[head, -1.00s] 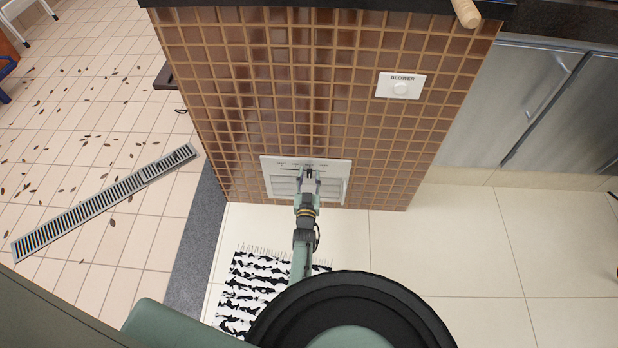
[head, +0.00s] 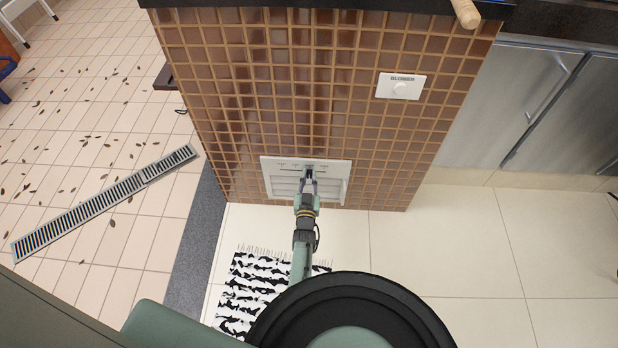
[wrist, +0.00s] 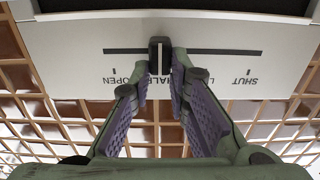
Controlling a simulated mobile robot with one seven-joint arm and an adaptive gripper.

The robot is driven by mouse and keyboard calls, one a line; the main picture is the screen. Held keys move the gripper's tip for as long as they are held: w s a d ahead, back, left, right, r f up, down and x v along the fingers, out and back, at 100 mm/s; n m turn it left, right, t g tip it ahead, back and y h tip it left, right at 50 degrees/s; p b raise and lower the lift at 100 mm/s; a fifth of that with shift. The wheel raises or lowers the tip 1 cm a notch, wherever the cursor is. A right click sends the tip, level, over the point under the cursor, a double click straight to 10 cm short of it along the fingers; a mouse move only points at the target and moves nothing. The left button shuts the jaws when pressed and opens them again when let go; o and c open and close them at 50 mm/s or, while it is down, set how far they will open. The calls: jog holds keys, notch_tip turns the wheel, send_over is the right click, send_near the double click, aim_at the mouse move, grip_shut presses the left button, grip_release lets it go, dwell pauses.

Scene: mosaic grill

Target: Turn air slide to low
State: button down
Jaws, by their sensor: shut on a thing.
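The air slide panel (head: 337,187) is a white plate low on the tiled wall, with louvres below its slot. In the wrist view the panel (wrist: 70,35) appears upside down. Its labels run OPEN, HALF, LOW, SHUT from left to right, with HALF and LOW partly hidden by my fingers. The dark slide knob (wrist: 159,46) stands in the slot about level with HALF, between OPEN and LOW. My gripper (wrist: 160,72), also in the head view (head: 309,180), reaches the panel from the front. Its fingertips are closed on the knob.
A white BLOWER switch (head: 400,88) is higher on the wall to the right. A wooden rod end (head: 466,13) juts over the counter edge. A black-and-white rug (head: 240,290) lies below left. Open tiled floor (head: 450,250) is at the right.

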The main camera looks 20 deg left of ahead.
aim_at(296, 168)
jog(key=shift+a, duration=0.1)
jog(key=a, duration=0.1)
jog(key=s+a, duration=0.1)
jog(key=a, duration=0.3)
jog(key=shift+s, duration=0.25)
jog(key=shift+d, duration=0.15)
jog(key=c, duration=1.5)
grip_release()
jog(key=shift+r, duration=0.1)
